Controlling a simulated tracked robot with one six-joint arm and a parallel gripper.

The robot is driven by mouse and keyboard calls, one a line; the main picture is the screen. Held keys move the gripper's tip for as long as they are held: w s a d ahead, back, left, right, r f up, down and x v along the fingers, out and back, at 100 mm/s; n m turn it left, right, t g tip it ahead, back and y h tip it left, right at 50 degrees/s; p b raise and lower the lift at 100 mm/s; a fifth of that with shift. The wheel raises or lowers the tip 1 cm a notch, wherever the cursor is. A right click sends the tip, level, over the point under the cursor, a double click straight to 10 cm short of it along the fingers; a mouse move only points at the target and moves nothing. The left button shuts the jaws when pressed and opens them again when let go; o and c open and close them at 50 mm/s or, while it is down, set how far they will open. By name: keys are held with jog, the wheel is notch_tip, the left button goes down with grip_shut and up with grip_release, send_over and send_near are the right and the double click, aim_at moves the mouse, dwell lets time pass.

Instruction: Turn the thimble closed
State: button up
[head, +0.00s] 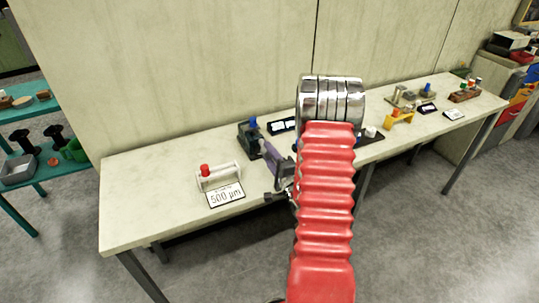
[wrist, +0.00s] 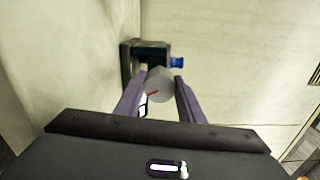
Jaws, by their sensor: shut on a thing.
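The thimble (wrist: 159,86) is a grey round piece with a red line on its face, in the middle of the wrist view. It sits at the front of a dark green block-like device (wrist: 129,62) with a blue knob (wrist: 177,63). My gripper (wrist: 161,80) has its two purple fingers on either side of the thimble, shut on it. In the head view my gripper (head: 265,146) is at the dark device (head: 246,139), whose blue knob (head: 253,122) points up. The thimble is hidden there. A white card (head: 225,195) reads "500 µm".
A display (head: 283,126) is behind my arm. A yellow stand (head: 398,118) and other items are farther right. The bench's left end is bare.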

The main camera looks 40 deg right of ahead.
jog(key=shift+s+d+f, duration=0.1)
jog(key=shift+d+f, duration=0.05)
jog(key=o, duration=1)
jog(key=shift+o, duration=0.2)
jog(key=v, duration=1.3)
jog(key=shift+s+a, duration=0.25)
jog(key=shift+s, duration=0.1)
